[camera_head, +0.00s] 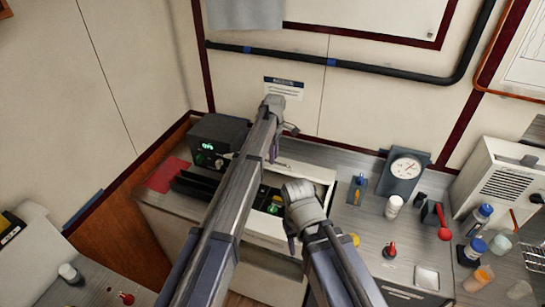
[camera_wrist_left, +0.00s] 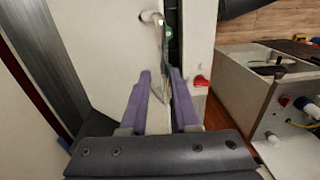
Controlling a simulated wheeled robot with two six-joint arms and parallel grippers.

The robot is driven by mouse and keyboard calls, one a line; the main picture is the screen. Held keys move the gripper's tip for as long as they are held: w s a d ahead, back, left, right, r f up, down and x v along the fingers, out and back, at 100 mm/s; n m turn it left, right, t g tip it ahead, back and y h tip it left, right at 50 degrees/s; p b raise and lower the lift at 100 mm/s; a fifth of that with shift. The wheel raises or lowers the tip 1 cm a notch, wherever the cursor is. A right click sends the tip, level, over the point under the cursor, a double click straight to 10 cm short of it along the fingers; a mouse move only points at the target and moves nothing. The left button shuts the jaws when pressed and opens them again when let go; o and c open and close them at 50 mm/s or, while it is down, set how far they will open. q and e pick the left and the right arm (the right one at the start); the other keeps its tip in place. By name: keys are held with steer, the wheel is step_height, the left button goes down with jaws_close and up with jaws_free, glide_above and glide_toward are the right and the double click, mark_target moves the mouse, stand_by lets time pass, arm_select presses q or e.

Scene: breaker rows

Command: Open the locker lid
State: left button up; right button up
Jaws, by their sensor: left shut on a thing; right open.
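The locker (camera_head: 322,176) is a white box set in the grey counter, behind my arms in the head view. Dark space with green items (camera_head: 274,208) shows inside it, so it stands at least partly open. In the left wrist view the pale lid panel (camera_wrist_left: 95,45) carries a thin metal handle (camera_wrist_left: 162,35). My left gripper (camera_head: 272,155) is shut on this handle; its purple fingers (camera_wrist_left: 160,80) lie on either side of it. My right gripper (camera_head: 292,246) is open and empty, low in front of the locker. My arms hide much of the locker.
A black device with a green display (camera_head: 218,142) stands left of the locker. A gauge (camera_head: 404,170), white-capped jar (camera_head: 394,206), red-handled lever (camera_head: 440,220) and several bottles stand to the right. A wall closes off the back.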

arm_select(q)
steer(key=shift+o, duration=1.4)
steer(key=shift+w+d+f, duration=0.25)
steer(key=shift+w, duration=0.2)
steer(key=shift+o, duration=0.6)
steer(key=shift+s, duration=0.1)
arm_select(e)
steer(key=shift+w+f, duration=0.1)
steer(key=shift+w, duration=0.15)
arm_select(q)
steer(key=shift+a, duration=0.1)
